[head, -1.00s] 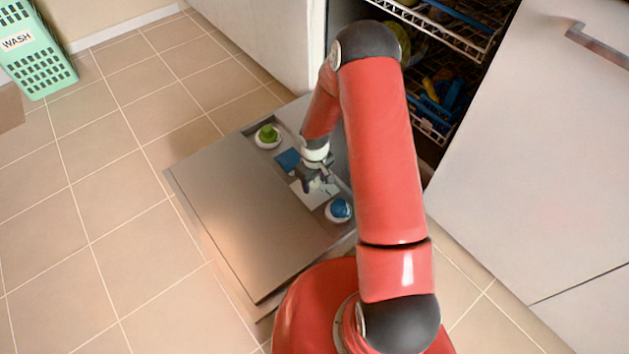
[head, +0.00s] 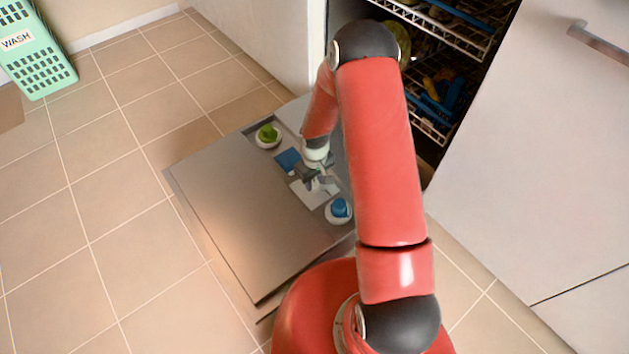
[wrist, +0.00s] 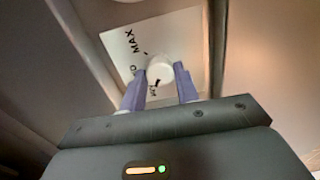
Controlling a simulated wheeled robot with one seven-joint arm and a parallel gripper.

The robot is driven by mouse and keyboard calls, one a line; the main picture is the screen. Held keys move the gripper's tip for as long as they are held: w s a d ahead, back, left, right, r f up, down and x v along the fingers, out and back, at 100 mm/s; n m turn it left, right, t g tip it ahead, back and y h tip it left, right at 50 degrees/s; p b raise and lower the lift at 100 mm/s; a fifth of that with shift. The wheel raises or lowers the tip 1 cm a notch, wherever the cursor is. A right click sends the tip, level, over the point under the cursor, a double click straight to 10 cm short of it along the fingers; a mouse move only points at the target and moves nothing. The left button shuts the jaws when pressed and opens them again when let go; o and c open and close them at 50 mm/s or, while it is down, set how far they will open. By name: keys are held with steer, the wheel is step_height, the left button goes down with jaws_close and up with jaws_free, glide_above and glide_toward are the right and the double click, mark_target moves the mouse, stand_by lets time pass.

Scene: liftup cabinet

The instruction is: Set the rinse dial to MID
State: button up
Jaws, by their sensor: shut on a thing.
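The rinse dial (wrist: 159,70) is a small white round knob on a white plate (wrist: 180,40) with black lettering. In the wrist view, MAX shows at upper left, a partly covered label shows left of the knob, and another partly covered label shows below it. Small dark marks lie by the knob's upper left and lower edge; I cannot tell which is its pointer. My gripper (wrist: 161,76) is shut on the dial, one bluish finger on each side. In the head view my gripper (head: 318,184) is over the white plate (head: 313,196), and the dial is hidden.
The plate is on the open, lowered grey door panel (head: 240,215). A green knob (head: 268,134) and a blue knob (head: 340,208) flank it, with a blue patch (head: 288,160) between. Racks (head: 440,85) stand inside the cabinet. A green WASH basket (head: 35,55) stands far left.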

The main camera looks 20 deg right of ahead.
mark_target(314, 183)
steer(key=m+b, duration=0.2)
steer(key=m, duration=0.3)
steer(key=shift+f, duration=0.1)
steer(key=m+b, duration=0.2)
steer(key=m, duration=0.3)
steer(key=shift+m, duration=0.3)
stand_by(0.4)
steer(key=o, duration=1)
steer(key=shift+c, duration=0.2)
steer(key=shift+r+p, duration=0.6)
steer(key=shift+r, duration=3.45)
